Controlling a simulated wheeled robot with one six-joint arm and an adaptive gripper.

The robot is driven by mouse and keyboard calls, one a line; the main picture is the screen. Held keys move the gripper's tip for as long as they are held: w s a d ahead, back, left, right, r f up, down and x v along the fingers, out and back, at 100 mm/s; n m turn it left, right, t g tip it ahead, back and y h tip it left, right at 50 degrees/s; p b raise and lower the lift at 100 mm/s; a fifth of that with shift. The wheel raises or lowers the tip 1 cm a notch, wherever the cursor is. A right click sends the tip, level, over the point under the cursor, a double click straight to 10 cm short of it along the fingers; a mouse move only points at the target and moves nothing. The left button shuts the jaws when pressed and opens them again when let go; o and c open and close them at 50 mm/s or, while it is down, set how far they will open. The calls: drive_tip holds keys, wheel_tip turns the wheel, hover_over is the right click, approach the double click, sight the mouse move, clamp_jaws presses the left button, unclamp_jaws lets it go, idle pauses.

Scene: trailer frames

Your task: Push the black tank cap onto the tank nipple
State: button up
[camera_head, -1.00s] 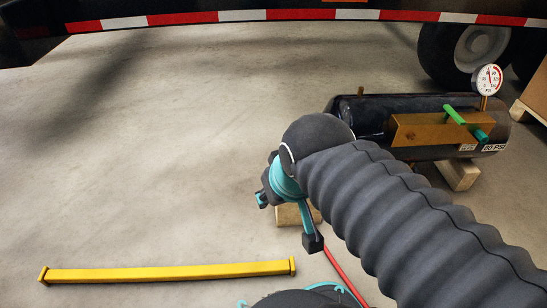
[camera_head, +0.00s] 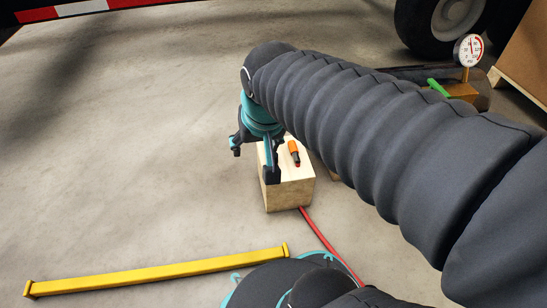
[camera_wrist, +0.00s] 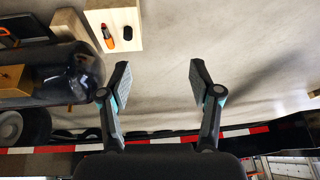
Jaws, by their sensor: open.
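In the wrist view a small black cap (camera_wrist: 130,31) lies on a light wooden block (camera_wrist: 116,16), beside an orange-and-black item. The block also shows in the head view (camera_head: 288,198), where the cap is not visible. My gripper (camera_wrist: 161,72) is open and empty, its fingers wide apart, with bare floor between them. In the head view my gripper (camera_head: 254,164) points down at the block's left side, one finger overlapping the block. The black tank (camera_wrist: 72,68) is left in the wrist view. In the head view my arm hides most of it. I cannot make out the nipple.
The orange-and-black item (camera_head: 294,152) stands or lies on the block. A pressure gauge (camera_head: 469,50) and green handle (camera_head: 437,87) show at the tank. A red hose (camera_head: 325,238) and yellow bar (camera_head: 155,274) lie on the floor. Left floor is clear.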

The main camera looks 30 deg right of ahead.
drive_tip(key=w+d+f+m+g+p, duration=0.1)
drive_tip(key=w+d+f+m+g, duration=0.1)
drive_tip(key=w+d+f+m, duration=0.5)
drive_tip(key=w+d+f+m+g+p, duration=0.2)
drive_tip(key=w+d+f+m, duration=0.5)
drive_tip(key=w+f, duration=0.5)
drive_tip(key=w, duration=0.4)
drive_tip(key=shift+d+f+g, duration=0.25)
drive_tip(key=shift+f+g, duration=0.05)
drive_tip(key=shift+w+f, duration=0.1)
wheel_tip(320, 180, down, 8)
drive_tip(key=shift+f+b, duration=0.2)
drive_tip(key=shift+b, duration=0.15)
